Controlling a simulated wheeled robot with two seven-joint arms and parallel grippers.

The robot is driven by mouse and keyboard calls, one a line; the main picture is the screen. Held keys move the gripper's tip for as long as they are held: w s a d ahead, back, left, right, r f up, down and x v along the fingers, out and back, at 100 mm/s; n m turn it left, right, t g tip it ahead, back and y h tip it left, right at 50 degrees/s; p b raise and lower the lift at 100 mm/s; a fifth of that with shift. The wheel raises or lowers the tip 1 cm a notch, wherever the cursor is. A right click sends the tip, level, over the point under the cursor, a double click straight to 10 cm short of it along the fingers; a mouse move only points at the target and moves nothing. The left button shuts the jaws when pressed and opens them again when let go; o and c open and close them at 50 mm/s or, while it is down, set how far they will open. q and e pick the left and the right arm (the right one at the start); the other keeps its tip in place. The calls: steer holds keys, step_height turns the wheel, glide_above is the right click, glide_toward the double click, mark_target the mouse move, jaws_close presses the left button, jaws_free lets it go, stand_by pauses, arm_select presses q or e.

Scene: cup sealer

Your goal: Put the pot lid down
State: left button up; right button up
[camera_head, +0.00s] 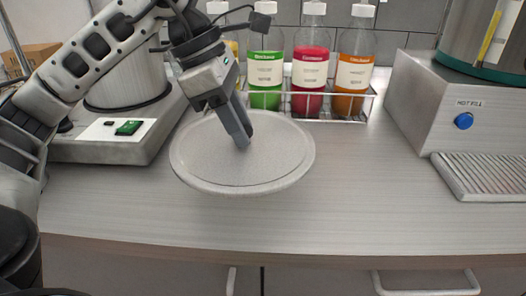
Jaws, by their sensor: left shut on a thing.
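The pot lid (206,166) is a round, light grey disc with a raised rim, near the middle left of the counter (370,205). My left gripper (241,143) comes down onto the lid's centre from above and is shut on it, most likely by its knob, which the fingers hide. The lid looks roughly level. I cannot tell whether its underside touches the counter or hangs just above it. My right gripper is not in view.
A wire rack with green (265,70), red (310,70) and orange (355,72) bottles stands behind the lid. A grey machine (105,140) is at left. A machine with a blue button (463,121) and a drip tray (485,178) is at right. The front-centre counter is clear.

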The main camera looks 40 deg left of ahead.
mark_target(256, 130)
arm_select(q)
steer(key=w+f, duration=0.4)
steer(key=f, duration=0.1)
steer(key=shift+w+d+f, duration=0.15)
steer(key=shift+w+d, duration=0.1)
steer(key=shift+d, duration=0.15)
steer(key=shift+w+f, duration=0.2)
steer(key=shift+f, duration=0.75)
steer(key=shift+w+f, duration=0.15)
steer(key=shift+f, duration=0.8)
steer(key=shift+f, duration=0.2)
steer(key=o, duration=1.1)
steer(key=shift+r, duration=0.1)
steer(key=shift+r+p, duration=0.25)
steer(key=shift+p, duration=0.1)
steer(key=v, duration=1.1)
steer(key=shift+s+a+r, duration=0.1)
steer(key=shift+s+r, duration=0.05)
steer(key=shift+r, duration=0.2)
